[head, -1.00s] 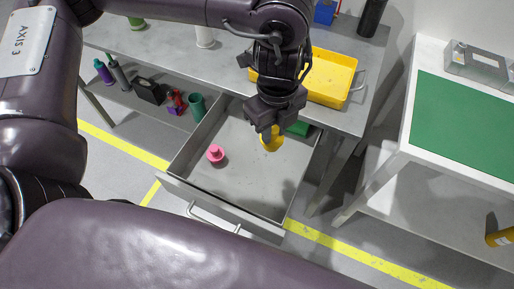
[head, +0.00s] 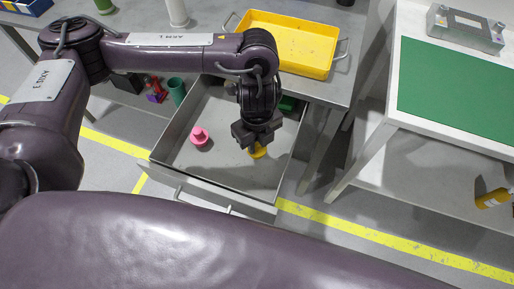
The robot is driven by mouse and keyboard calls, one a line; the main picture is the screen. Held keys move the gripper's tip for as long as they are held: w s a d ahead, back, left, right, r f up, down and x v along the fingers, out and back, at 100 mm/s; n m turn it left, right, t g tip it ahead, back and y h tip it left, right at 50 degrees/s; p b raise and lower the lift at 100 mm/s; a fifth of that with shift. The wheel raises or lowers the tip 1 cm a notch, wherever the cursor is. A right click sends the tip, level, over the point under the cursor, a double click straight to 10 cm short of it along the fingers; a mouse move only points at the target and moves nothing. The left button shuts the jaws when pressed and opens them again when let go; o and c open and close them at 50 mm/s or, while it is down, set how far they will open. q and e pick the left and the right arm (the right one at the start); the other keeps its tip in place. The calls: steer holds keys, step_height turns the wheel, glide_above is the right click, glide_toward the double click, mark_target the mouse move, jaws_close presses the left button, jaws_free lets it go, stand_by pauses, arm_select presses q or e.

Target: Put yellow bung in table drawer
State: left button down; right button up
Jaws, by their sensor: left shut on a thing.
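The yellow bung (head: 258,152) is low inside the open table drawer (head: 215,171), partly hidden by my left gripper (head: 256,146). The left gripper comes down from above and is shut on the bung. I cannot tell whether the bung touches the drawer floor. The drawer is pulled out from under the grey table, with its handle at the front. My right gripper is not in view.
A pink bung (head: 199,138) stands in the drawer's left part, and a green item (head: 288,104) lies at its back right. A yellow tray (head: 290,45) sits on the table above. A white bench with a green mat (head: 455,95) stands to the right.

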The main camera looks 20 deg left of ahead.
mark_target(257, 149)
arm_select(q)
step_height(257, 149, down, 3)
steer(key=shift+f+b, duration=0.15)
steer(key=shift+b, duration=0.25)
steer(key=shift+f, duration=0.1)
steer(key=c, duration=1.2)
jaws_free()
